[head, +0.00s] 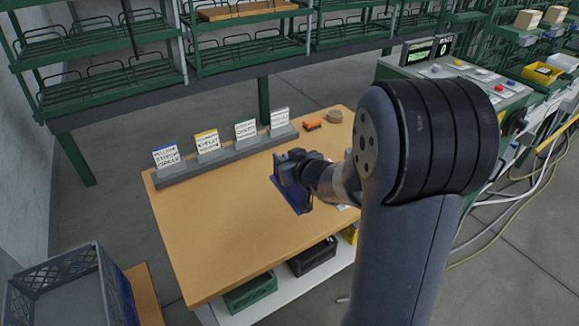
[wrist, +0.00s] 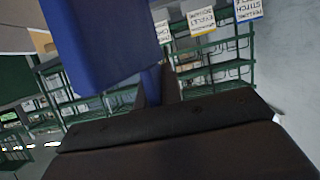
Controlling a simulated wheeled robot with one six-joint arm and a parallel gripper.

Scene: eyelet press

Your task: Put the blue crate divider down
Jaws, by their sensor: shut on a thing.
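The blue crate divider (head: 284,194) is a flat blue panel over the middle of the wooden table, partly hidden by my gripper. My gripper (head: 288,170) is shut on it and reaches in from the right. In the wrist view the divider (wrist: 95,45) fills the upper left, and my gripper (wrist: 158,85) closes on its edge. I cannot tell whether the divider's lower edge touches the tabletop.
The wooden table (head: 220,240) is clear in front and left. A grey rail (head: 220,162) with several cards runs along its back left. An orange item (head: 312,125) and a tan roll (head: 334,115) lie at the back. A crate (head: 65,270) stands lower left.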

